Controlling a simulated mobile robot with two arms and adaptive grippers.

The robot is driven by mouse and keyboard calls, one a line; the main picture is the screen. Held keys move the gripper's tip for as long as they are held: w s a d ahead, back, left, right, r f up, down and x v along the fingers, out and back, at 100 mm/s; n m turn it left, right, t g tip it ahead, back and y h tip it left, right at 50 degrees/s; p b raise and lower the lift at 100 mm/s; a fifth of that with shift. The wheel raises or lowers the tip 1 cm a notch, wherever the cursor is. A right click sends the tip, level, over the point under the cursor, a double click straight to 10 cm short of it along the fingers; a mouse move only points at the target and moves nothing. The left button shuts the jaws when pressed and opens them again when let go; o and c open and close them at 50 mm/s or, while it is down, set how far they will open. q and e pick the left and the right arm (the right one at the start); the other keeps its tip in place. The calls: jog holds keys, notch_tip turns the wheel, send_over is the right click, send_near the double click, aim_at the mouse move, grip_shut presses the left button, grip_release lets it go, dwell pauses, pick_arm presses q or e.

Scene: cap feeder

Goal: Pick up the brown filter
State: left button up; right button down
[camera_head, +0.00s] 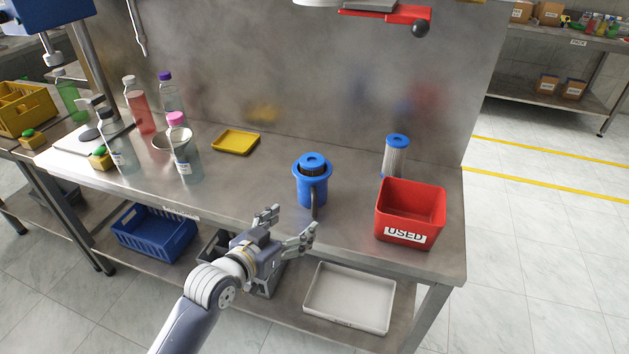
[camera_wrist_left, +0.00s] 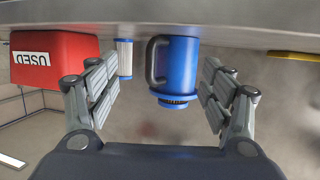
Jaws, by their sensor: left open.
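The brown filter (camera_head: 313,170) sits inside a blue housing (camera_head: 311,192) with a handle. Only a narrow dark brown pleated band shows below its blue cap (camera_head: 313,160); the rest is hidden. In the left wrist view, which is upside down, the brown band (camera_wrist_left: 175,101) shows at the lower end of the blue housing (camera_wrist_left: 180,65). My left gripper (camera_head: 292,226) is open and empty, in front of the housing near the table's front edge. In the left wrist view the housing lies ahead between the open fingers (camera_wrist_left: 158,85), apart from them.
A white filter (camera_head: 395,160) with a blue cap stands right of the housing, behind a red bin marked USED (camera_head: 408,212). A yellow tray (camera_head: 236,142) and several bottles (camera_head: 184,150) stand left. Bare tabletop (camera_head: 255,180) lies left of the housing.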

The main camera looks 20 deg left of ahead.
aim_at(306, 168)
pick_arm(q)
jog(key=w+a+r+t, duration=0.25)
jog(key=w+r, duration=0.25)
jog(key=r, duration=0.3)
jog(key=shift+t, duration=0.35)
jog(key=shift+d+f+p+x, duration=0.1)
jog(key=shift+d+f+x, duration=0.05)
jog(key=shift+x, duration=1.55)
jog(key=shift+d+f+p+x, duration=0.1)
jog(key=shift+d+f+x, duration=0.05)
jog(key=shift+x, duration=1.55)
jog(key=shift+d+f+p+x, duration=0.1)
jog(key=shift+d+f+x, duration=0.05)
jog(key=shift+x, duration=1.55)
jog(key=shift+s, duration=0.15)
jog(key=shift+c, duration=0.3)
jog(key=c, duration=1.5)
jog(key=shift+o, duration=0.2)
